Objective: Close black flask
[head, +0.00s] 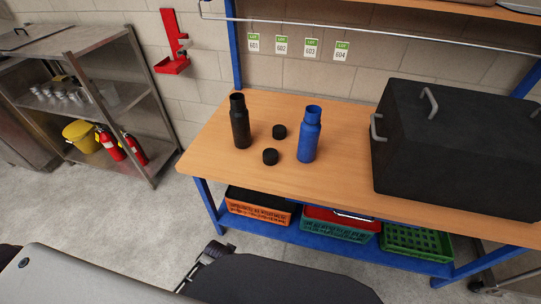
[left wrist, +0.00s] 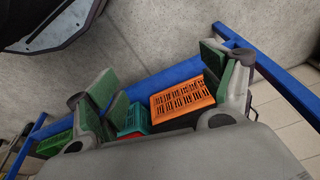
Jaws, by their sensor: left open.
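The black flask (head: 240,125) stands upright and uncapped on the wooden table (head: 345,165), left of centre in the head view. A blue flask (head: 309,138) stands to its right, also uncapped. Two dark caps lie between them: one farther back (head: 279,131) and one nearer the front (head: 270,156). I cannot tell which cap belongs to which flask. My left gripper (left wrist: 162,78) shows in the left wrist view with its green-padded fingers apart and nothing between them. It is away from the flasks, which that view does not show. My right gripper is not in view.
A large black case (head: 455,145) with metal handles fills the table's right side. Below, a blue shelf (head: 285,238) holds orange (head: 258,210), teal (head: 335,231) and green crates. A metal rack (head: 85,95) stands left. The table's left front area is clear.

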